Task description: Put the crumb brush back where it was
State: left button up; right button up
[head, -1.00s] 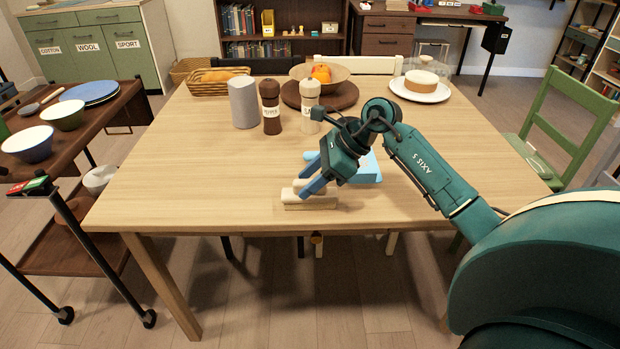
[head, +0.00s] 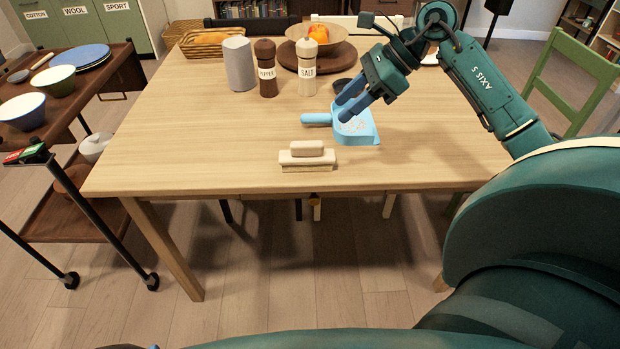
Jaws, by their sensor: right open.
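The crumb brush (head: 307,157), a pale wooden block with a raised grip, lies on the table near its front edge. Nothing holds it. A light blue dustpan (head: 358,133) with small specks in it lies behind and to the right of the brush, its handle pointing left. My right gripper (head: 345,108) is open and empty, with its blue fingers over the back of the dustpan. It is apart from the brush. I cannot tell whether the fingers touch the dustpan. My left gripper is not in view.
On the wooden table (head: 200,150), a grey speaker-like block (head: 238,64), a pepper mill (head: 266,68) and a salt mill (head: 306,68) stand behind. A bowl with fruit (head: 318,44) and a bread basket (head: 208,44) are at the back. The table's left front is clear.

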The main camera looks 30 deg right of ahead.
jog(key=s+a+f+m+t+y, duration=0.25)
jog(key=a+m+y, duration=0.4)
jog(key=a, duration=0.35)
jog(key=s+a+f+m+t+y, duration=0.1)
jog(key=s+a+m+t+y, duration=0.3)
jog(key=a+m, duration=0.45)
jog(key=s+a+f+m+t+h, duration=0.1)
jog(key=s+f+m+h, duration=0.3)
jog(key=m, duration=1.1)
jog(key=s+a+f+m+t+h, duration=0.2)
jog(key=s+f+m+h, duration=0.3)
jog(key=m, duration=1)
notch_tip(320, 180, down, 3)
jog(key=a+h, duration=0.1)
jog(key=h, duration=0.3)
jog(key=shift+f+m, duration=0.15)
jog(key=shift+m, duration=0.15)
jog(key=shift+s+h, duration=0.1)
jog(key=shift+h, duration=0.15)
